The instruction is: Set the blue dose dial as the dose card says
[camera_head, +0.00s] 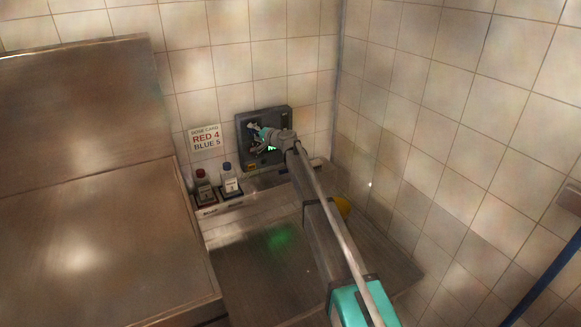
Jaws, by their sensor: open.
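The dose card (206,139) is on the tiled wall and reads RED 4 and BLUE 5. To its right a dark dosing panel (282,113) is mounted on the wall, with a small green lit display (271,149). My gripper (257,138) is open in front of the panel and hides much of its face. The blue dose dial cannot be made out behind my gripper. Whether the fingers touch anything on the panel is too small to tell.
A red-capped bottle (203,187) and a blue-capped bottle (230,181) stand below the card. A metal counter (238,262) lies under the panel, with a yellow object (343,205) partly behind my arm. A large steel unit (90,250) fills the left. A tiled wall closes the right.

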